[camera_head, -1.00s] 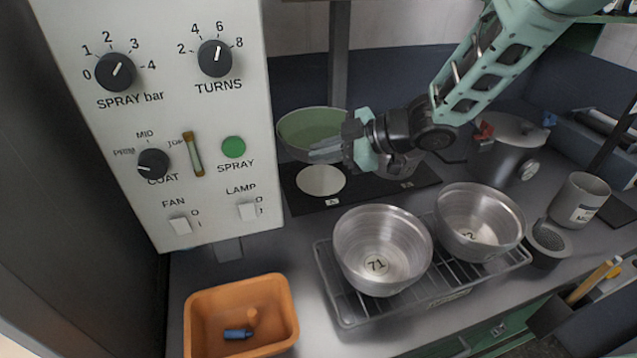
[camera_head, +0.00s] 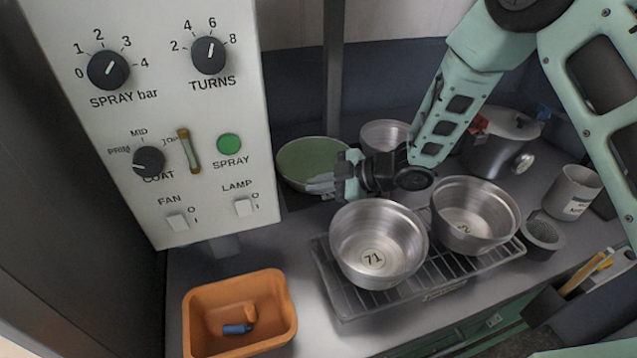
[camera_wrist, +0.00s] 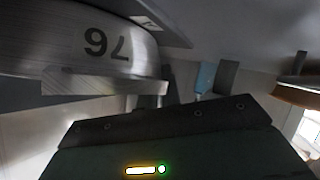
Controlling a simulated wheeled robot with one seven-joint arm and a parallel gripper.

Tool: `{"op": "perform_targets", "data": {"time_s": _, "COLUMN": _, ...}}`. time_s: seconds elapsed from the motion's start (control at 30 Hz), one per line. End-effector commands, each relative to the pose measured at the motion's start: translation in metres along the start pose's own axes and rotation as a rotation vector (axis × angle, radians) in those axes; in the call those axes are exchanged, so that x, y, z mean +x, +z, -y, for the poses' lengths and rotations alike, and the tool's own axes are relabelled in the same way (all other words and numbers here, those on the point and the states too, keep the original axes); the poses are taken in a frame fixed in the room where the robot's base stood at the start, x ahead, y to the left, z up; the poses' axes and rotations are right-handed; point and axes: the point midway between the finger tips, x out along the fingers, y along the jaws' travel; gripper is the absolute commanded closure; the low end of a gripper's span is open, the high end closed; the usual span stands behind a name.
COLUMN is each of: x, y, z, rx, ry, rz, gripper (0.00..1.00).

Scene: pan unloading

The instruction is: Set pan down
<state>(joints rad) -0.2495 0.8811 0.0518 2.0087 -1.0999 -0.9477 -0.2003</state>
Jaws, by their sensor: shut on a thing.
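The pan (camera_head: 308,158) has a green inside and stands at the back, just right of the control panel. The wrist view shows its steel side (camera_wrist: 95,42) with an upside-down number 76. My gripper (camera_head: 336,182) is shut on the pan at its front right side. The pan is over the dark mat (camera_head: 293,198) and hides the mat's pale disc. In the wrist view the pan's base is at or very close to the dark slab (camera_wrist: 165,22); I cannot tell if it touches.
Two steel bowls, 71 (camera_head: 378,245) and another (camera_head: 474,215), stand on a wire rack (camera_head: 345,300) in front. Another steel bowl (camera_head: 385,135) is behind my gripper. An orange bin (camera_head: 238,315) is front left. The control panel (camera_head: 150,100) stands close on the left.

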Motion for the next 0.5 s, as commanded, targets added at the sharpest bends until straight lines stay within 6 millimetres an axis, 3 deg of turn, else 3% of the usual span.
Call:
{"op": "perform_targets", "data": {"time_s": 0.13, "x": 0.0007, "y": 0.0007, "z": 0.0001, "rx": -0.001, "ry": 0.001, "rz": -0.001, "gripper": 1.00}}
{"op": "perform_targets", "data": {"time_s": 0.2, "x": 0.0004, "y": 0.0008, "z": 0.0004, "rx": 0.000, "ry": 0.000, "rz": 0.000, "gripper": 0.78}}
{"op": "perform_targets", "data": {"time_s": 0.23, "x": 0.0004, "y": 0.0008, "z": 0.0004, "rx": 0.000, "ry": 0.000, "rz": 0.000, "gripper": 0.72}}
{"op": "perform_targets", "data": {"time_s": 0.5, "x": -0.0001, "y": 0.0000, "z": 0.0000, "rx": 0.001, "ry": 0.000, "rz": 0.000, "gripper": 0.72}}
